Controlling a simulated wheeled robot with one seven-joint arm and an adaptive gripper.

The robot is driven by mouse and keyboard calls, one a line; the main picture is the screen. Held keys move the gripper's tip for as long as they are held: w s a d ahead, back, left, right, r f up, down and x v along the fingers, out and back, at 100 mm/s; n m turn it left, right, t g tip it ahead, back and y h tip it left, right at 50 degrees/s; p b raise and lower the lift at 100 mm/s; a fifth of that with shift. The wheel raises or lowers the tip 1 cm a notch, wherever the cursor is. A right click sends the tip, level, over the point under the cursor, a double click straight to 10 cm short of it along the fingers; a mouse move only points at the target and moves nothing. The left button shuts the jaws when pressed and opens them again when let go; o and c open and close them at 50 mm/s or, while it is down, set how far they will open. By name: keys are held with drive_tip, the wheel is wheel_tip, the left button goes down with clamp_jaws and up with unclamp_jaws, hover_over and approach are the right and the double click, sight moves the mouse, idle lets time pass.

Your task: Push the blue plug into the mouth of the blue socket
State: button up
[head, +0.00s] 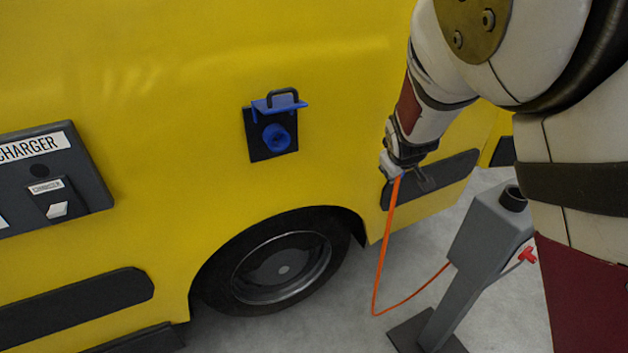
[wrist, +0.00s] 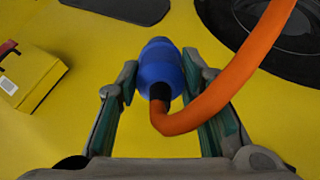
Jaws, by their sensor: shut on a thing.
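The blue socket (head: 277,138) is on a dark plate on the yellow vehicle side, above the wheel. Its blue lid (head: 285,106), with a black handle, stands out above the mouth, which shows uncovered. My gripper (head: 390,165) is to the right of the socket, well apart from it. In the wrist view my gripper (wrist: 160,64) is shut on the blue plug (wrist: 161,72), with a finger on each side. An orange cable (wrist: 230,85) runs from the plug's near end. The plug is hidden in the head view, and the socket is outside the wrist view.
The orange cable (head: 378,260) hangs in a loop to a grey post (head: 480,240) with a red fitting (head: 527,255). A dark charger panel (head: 50,180) is at the left. The wheel (head: 283,265) is below the socket. A yellow case (wrist: 30,78) shows in the wrist view.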

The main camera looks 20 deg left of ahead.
drive_tip(key=s+a+n+t+y+b, duration=0.1)
drive_tip(key=s+a+n+y+b, duration=0.2)
drive_tip(key=a, duration=0.3)
drive_tip(key=s+a+n+t+y+b, duration=0.2)
drive_tip(key=s+a+n+y+b, duration=0.1)
drive_tip(key=a+y+b, duration=0.2)
drive_tip(key=shift+a+b, duration=0.55)
drive_tip(key=shift+a, duration=0.2)
drive_tip(key=s+a+y+b, duration=0.1)
drive_tip(key=s, duration=0.1)
drive_tip(key=s+a+r+n+y+b, duration=0.1)
drive_tip(key=s+y+b, duration=0.1)
drive_tip(key=s, duration=0.1)
drive_tip(key=s+a+n+y+b, duration=0.1)
drive_tip(key=s+b, duration=0.1)
drive_tip(key=s, duration=0.1)
drive_tip(key=shift+s+a+r+y, duration=0.1)
drive_tip(key=shift+a+r+y, duration=0.2)
drive_tip(key=shift+r, duration=0.1)
clamp_jaws()
drive_tip(key=shift+n, duration=0.3)
drive_tip(key=shift+p+x, duration=0.5)
drive_tip(key=shift+x, duration=2.35)
drive_tip(key=shift+r+b, duration=0.1)
drive_tip(key=shift+b, duration=0.95)
drive_tip(key=shift+b+x, duration=0.65)
drive_tip(key=shift+x, duration=2.05)
